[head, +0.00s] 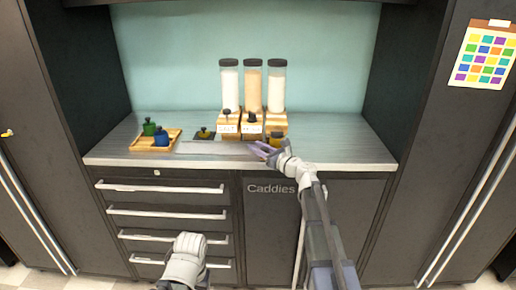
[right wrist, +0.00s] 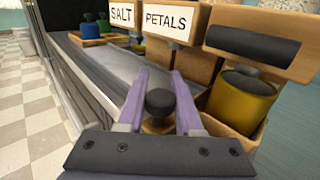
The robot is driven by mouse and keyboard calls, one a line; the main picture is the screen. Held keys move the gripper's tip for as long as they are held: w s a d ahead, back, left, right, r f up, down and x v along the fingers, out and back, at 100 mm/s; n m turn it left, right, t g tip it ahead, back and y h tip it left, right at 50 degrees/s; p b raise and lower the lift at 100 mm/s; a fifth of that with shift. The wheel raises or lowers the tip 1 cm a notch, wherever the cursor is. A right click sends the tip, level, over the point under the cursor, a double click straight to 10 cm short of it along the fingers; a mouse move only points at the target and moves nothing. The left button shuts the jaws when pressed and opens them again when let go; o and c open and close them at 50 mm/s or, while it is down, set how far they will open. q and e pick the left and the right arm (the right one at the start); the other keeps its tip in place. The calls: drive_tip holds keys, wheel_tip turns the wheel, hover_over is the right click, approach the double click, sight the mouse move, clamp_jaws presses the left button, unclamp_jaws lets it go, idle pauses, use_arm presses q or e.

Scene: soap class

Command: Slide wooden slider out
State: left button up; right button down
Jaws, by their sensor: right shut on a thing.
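Three clear cylinders with dark lids stand on a wooden dispenser base (head: 228,123) at the back of the counter. In the right wrist view, signs read SALT (right wrist: 121,15) and PETALS (right wrist: 166,22). My right gripper (head: 259,149) is in front of the base, and its purple fingers stand on both sides of a black knob (right wrist: 160,101). The knob sits on a small wooden piece, seemingly the slider, in front of the PETALS sign; the fingers hide part of it. Of my left arm only a white wrist part (head: 187,262) shows low in the head view; its fingers are hidden.
A wooden tray (head: 172,147) with a green pot (head: 149,127) and a blue pot (head: 161,137) is at the counter's left. A yellow container (right wrist: 243,100) stands at the right in the right wrist view. The counter's right part is clear. Drawers and a "Caddies" cabinet are below.

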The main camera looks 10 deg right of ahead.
drive_tip(key=shift+a, duration=0.15)
idle(0.5)
drive_tip(key=w+a, duration=0.2)
drive_tip(key=a, duration=0.7)
drive_tip(key=w+a, duration=0.3)
drive_tip(key=a, duration=0.7)
drive_tip(key=w+a, duration=0.3)
drive_tip(key=a, duration=0.7)
drive_tip(key=shift+w, duration=0.2)
drive_tip(key=c, duration=1)
unclamp_jaws()
drive_tip(key=shift+c, duration=0.2)
drive_tip(key=o, duration=0.3)
drive_tip(key=shift+a, duration=0.15)
drive_tip(key=shift+o, duration=0.7)
drive_tip(key=shift+v, duration=3.95)
